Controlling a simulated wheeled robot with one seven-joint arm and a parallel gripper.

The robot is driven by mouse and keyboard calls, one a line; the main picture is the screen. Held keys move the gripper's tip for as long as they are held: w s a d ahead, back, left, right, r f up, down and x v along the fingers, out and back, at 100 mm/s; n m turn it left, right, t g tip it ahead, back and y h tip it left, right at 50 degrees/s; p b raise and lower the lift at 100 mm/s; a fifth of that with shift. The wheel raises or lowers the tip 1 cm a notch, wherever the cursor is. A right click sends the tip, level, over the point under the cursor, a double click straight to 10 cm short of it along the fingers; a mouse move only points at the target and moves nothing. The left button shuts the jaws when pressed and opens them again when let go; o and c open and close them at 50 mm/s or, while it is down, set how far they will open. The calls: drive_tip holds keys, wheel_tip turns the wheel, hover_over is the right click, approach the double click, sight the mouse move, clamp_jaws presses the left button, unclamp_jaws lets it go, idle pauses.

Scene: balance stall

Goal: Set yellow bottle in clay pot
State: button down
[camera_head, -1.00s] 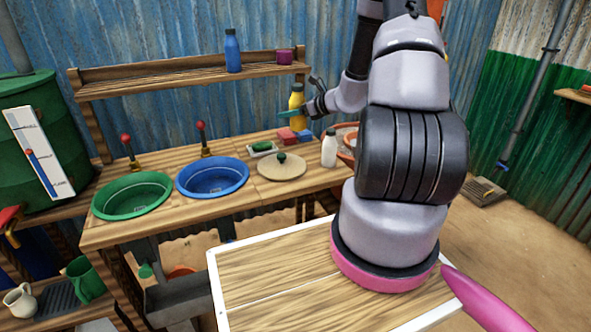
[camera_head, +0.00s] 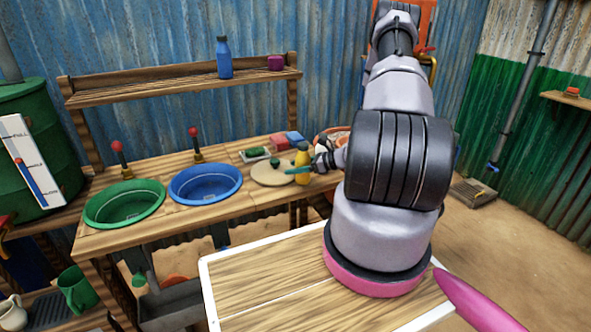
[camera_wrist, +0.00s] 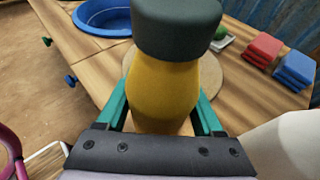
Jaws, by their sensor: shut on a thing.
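My gripper (camera_head: 301,170) is shut on the yellow bottle (camera_head: 302,158), which has a dark grey cap and stands upright between the teal fingers. In the wrist view the yellow bottle (camera_wrist: 164,85) fills the middle, with a finger on each side. It is at the front right part of the stall counter, in front of the round lid; I cannot tell whether its base touches anything. The white bottle shows as a pale shape beside my gripper (camera_wrist: 290,140).
A round beige lid (camera_head: 266,174) with a green knob lies on the counter (camera_head: 215,205). A blue basin (camera_head: 205,183) and a green basin (camera_head: 124,204) are farther left.

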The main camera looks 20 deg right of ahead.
drive_tip(key=shift+f, duration=0.3)
drive_tip(key=shift+f, duration=0.1)
drive_tip(key=shift+c, duration=0.2)
unclamp_jaws()
